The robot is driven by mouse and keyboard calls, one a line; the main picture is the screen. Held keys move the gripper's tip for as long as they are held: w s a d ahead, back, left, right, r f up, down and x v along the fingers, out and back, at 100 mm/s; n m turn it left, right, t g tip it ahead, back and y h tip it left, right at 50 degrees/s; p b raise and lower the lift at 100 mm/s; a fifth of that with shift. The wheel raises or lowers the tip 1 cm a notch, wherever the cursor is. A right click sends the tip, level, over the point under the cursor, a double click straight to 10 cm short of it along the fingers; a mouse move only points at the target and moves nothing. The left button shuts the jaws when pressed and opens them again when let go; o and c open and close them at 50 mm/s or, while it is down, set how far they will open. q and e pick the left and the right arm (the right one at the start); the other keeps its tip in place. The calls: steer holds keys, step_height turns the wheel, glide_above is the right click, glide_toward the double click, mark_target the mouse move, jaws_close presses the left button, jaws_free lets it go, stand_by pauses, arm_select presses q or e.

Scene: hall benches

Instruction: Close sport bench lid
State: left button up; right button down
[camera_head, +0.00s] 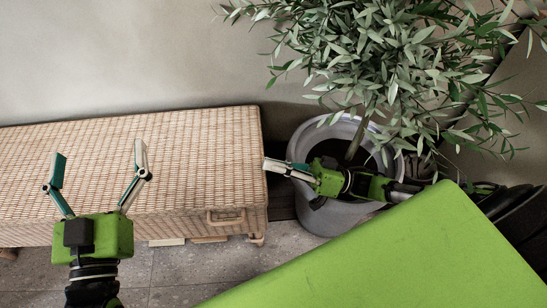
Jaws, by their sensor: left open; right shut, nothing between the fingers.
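The bench (195,165) is a long, low box with a light woven wicker surface, against the wall at the left. Its top lies flat and I see no open gap under it. A handle (226,217) is on the front near the right end. My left gripper (98,165) is open and empty, fingers spread in front of the wicker top; I cannot tell whether it touches. My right gripper (270,164) is shut and empty, its tips pointing left beside the bench's right end. The bench's left end is out of view.
A grey pot (330,218) with a leafy plant (375,50) stands right of the bench, behind my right gripper. A large flat green surface fills the bottom right and hides the floor there; I cannot tell what it belongs to. Tiled floor (180,270) shows before the bench.

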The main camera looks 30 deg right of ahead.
steer(key=shift+f, duration=0.15)
stand_by(0.4)
step_height(320, 180, up, 10)
stand_by(0.5)
steer(key=shift+s, duration=0.1)
